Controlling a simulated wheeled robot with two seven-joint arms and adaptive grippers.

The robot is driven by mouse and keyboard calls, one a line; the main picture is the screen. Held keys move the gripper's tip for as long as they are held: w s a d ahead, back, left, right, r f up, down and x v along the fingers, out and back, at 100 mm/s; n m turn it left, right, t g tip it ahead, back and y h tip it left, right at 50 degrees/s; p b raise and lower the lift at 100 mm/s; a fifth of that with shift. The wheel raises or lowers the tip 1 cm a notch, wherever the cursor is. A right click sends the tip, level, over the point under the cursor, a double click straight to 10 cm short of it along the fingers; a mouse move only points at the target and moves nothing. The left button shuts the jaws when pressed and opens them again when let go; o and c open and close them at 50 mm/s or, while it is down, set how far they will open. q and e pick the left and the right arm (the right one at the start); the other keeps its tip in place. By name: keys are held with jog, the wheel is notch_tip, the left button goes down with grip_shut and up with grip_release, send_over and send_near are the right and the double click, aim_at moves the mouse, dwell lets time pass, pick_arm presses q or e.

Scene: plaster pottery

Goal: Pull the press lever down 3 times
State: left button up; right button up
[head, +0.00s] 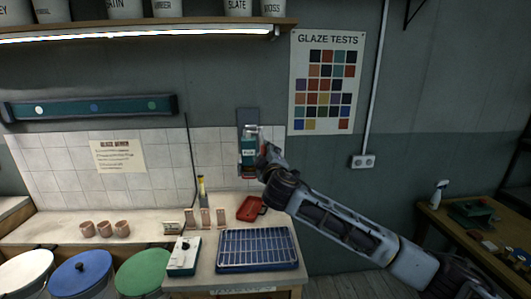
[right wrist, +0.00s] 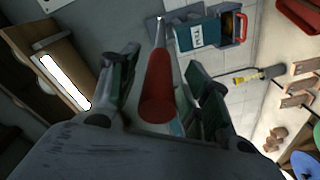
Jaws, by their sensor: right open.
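The press lever (right wrist: 157,85) shows in the right wrist view as a red grip on a pale metal rod. The rod runs to a teal wall unit (right wrist: 196,33) with a white label. In the head view this wall unit (head: 248,148) is on the tiled wall at centre, and the lever is largely hidden by my gripper. My right gripper (head: 263,156) is at the unit's right side. Its fingers are open, one on each side of the red grip; I cannot tell whether either touches it. My left gripper is not in view.
A lit shelf (head: 140,30) hangs above. A side table (head: 475,225) stands at right.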

jog(key=shift+w, duration=0.45)
grip_shut()
